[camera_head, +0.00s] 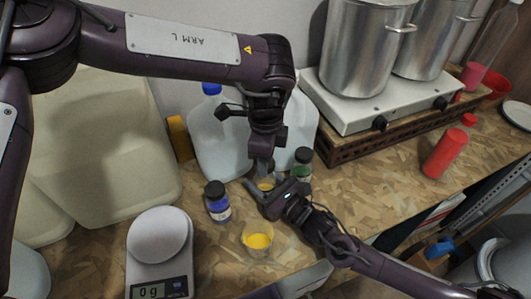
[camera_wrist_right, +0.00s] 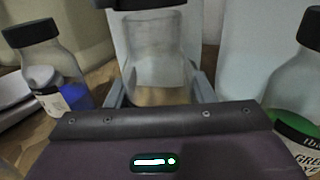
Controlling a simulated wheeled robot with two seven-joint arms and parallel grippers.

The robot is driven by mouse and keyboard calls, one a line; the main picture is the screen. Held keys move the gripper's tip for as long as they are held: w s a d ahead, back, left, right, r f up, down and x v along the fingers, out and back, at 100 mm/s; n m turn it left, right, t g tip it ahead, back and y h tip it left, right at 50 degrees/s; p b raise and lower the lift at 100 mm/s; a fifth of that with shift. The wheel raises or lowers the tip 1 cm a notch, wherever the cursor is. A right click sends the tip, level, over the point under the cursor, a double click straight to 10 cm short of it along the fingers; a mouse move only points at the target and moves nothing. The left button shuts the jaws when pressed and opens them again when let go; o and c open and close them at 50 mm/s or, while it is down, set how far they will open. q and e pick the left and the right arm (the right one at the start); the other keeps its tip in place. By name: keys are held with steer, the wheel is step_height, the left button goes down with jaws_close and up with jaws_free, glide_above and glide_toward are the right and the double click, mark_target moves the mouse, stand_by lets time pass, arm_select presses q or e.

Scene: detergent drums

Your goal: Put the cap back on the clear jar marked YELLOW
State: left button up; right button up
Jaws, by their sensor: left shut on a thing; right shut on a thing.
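A clear jar (camera_wrist_right: 155,60) stands upright between the fingers of my right gripper (camera_wrist_right: 158,92) in the right wrist view. In the head view the right gripper (camera_head: 266,190) is shut around this jar, whose yellowish inside (camera_head: 265,184) shows only a little. Any label on it is hidden. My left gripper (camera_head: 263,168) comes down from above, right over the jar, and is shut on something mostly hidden. A dark cap-like edge (camera_wrist_right: 142,3) shows at the jar's top in the wrist view. I cannot tell whether it is seated on the jar.
A beaker with yellow contents (camera_head: 258,239) stands in front. A scale (camera_head: 158,258) is front left.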

arm_select(q)
steer(key=shift+f, duration=0.75)
stand_by(0.4)
